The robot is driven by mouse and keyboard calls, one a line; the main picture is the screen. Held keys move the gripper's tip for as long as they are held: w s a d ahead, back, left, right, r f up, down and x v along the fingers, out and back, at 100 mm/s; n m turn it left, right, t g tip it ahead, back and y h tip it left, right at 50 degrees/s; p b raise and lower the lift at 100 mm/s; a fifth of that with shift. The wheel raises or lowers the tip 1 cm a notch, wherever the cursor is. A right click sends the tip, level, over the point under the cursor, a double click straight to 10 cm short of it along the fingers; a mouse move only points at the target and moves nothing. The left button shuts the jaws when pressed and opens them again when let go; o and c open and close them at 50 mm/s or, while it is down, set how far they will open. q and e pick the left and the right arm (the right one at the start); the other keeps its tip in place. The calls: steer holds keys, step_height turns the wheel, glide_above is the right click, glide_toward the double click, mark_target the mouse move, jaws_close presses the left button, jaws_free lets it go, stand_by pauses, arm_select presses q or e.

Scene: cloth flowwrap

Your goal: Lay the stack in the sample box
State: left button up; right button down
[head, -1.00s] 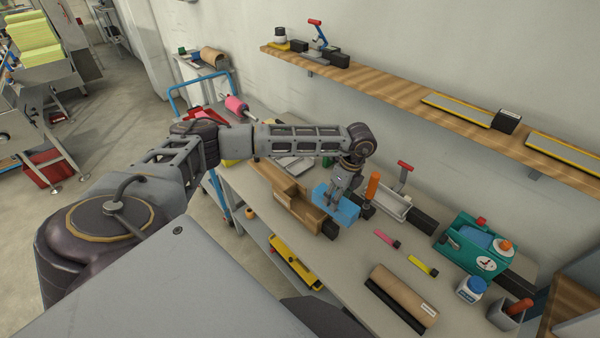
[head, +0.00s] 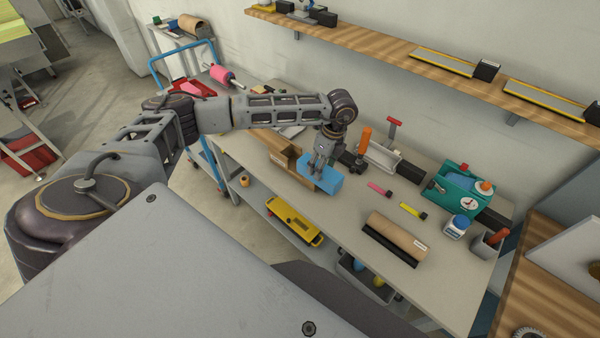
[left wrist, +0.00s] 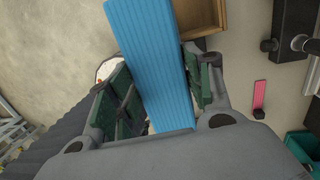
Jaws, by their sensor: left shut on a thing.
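The stack is a light blue ribbed block (head: 322,180) at the right end of the brown sample box on the bench. My left gripper (head: 321,164) is shut on it from above. In the left wrist view the blue stack (left wrist: 150,55) runs lengthwise between the dark green finger pads of my left gripper (left wrist: 162,92). A corner of the box (left wrist: 208,22) shows behind the stack in the left wrist view. My right gripper is out of view.
An orange-handled tool (head: 364,140) and a grey tray (head: 383,157) stand just right of the stack. Pink (head: 378,189) and yellow (head: 412,210) markers and a brown roll (head: 396,236) lie farther right. A wooden shelf (head: 400,47) runs along the wall above.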

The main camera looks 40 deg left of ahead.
arm_select(q)
steer(key=shift+s+m, duration=0.4)
steer(key=shift+s, duration=0.05)
steer(key=shift+m, duration=0.3)
steer(key=shift+m, duration=0.3)
